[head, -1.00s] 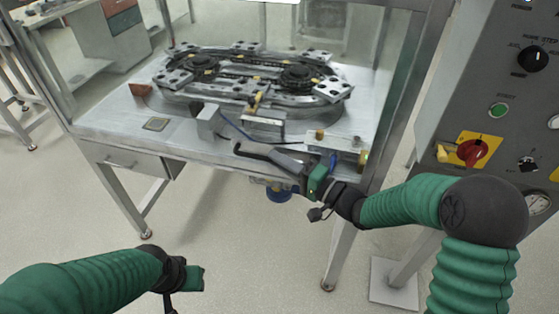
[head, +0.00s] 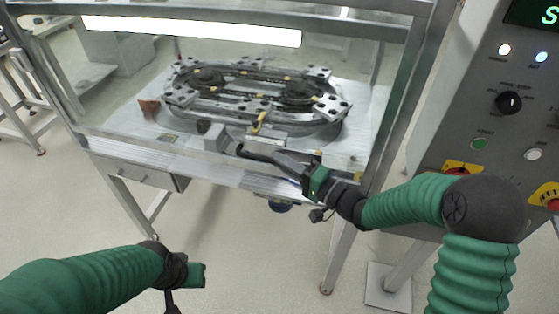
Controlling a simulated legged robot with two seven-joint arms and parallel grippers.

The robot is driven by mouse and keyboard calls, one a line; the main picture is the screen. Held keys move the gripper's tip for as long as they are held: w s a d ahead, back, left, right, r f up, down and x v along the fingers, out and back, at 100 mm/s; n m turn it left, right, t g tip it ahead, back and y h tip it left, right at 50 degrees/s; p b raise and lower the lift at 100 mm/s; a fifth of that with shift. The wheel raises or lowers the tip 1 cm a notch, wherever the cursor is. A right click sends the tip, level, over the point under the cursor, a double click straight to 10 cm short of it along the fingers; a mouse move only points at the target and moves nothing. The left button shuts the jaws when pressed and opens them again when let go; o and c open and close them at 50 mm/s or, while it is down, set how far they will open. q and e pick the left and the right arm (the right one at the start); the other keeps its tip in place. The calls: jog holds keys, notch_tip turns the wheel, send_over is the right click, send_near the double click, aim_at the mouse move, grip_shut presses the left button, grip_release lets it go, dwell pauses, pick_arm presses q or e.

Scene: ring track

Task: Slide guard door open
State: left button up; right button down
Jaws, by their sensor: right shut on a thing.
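The guard door (head: 125,75) is a clear pane in a grey metal frame at the front of the station. The ring track shows behind it. A dark bar (head: 272,160), seemingly the door handle, lies along the front lower edge, right of centre. My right gripper (head: 310,178) is shut at the bar's right end, apparently on it; its green body hides the contact. My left gripper (head: 196,275) is low in the picture, in front of the station and clear of it. Its jaws cannot be made out.
The ring track (head: 255,92) stands on the station table. A drawer (head: 145,178) hangs under its left side. A control panel (head: 500,135) with knobs and lights stands close on the right, beside my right arm. The floor in front is open.

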jog(key=r+p, duration=0.9)
jog(key=r, duration=0.1)
jog(key=r+p, duration=1)
jog(key=r, duration=0.1)
jog(key=r+p, duration=0.9)
jog(key=r, duration=0.2)
jog(key=shift+w+d, duration=0.15)
jog(key=shift+d, duration=0.1)
jog(key=c, duration=1.6)
grip_release()
jog(key=shift+o, duration=0.7)
jog(key=shift+d+f, duration=0.1)
jog(key=shift+d, duration=0.15)
jog(key=b, duration=0.3)
send_near(290, 38)
jog(key=s+d, duration=0.5)
jog(key=s, duration=0.2)
jog(key=shift+s+r, duration=0.1)
jog(key=shift+r, duration=0.1)
jog(key=shift+a, duration=0.2)
